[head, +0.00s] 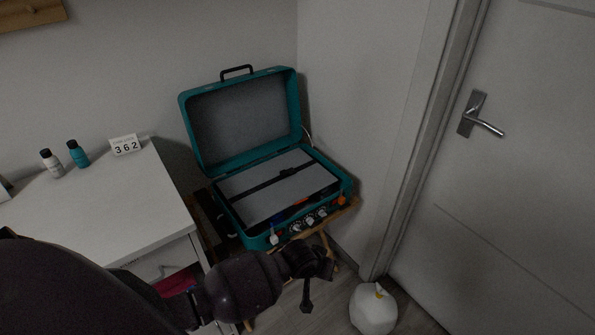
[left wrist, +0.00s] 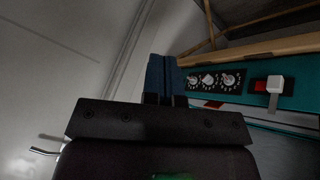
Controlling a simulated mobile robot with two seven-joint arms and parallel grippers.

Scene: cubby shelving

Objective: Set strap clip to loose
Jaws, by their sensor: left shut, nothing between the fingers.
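A teal case (head: 189,130) stands with its lid raised against the wall. A black strap (head: 262,187) runs across the grey panel (head: 250,205) inside it. A small dark strap clip (head: 287,172) sits on the strap; its setting is too small to tell. My left gripper (head: 325,265) is in front of and below the case's front face, apart from the clip. In the left wrist view its dark blue fingers (left wrist: 163,80) are together with nothing between them, near the knob panel (left wrist: 215,81). The clip does not show there. My right gripper is not in view.
The case rests on a wooden stand (head: 345,208). Its front has several knobs (head: 309,221) and a white-tipped switch (left wrist: 275,87). A white desk (head: 100,215) is at left, a door (head: 530,170) at right, and a white rounded object (head: 372,312) on the floor.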

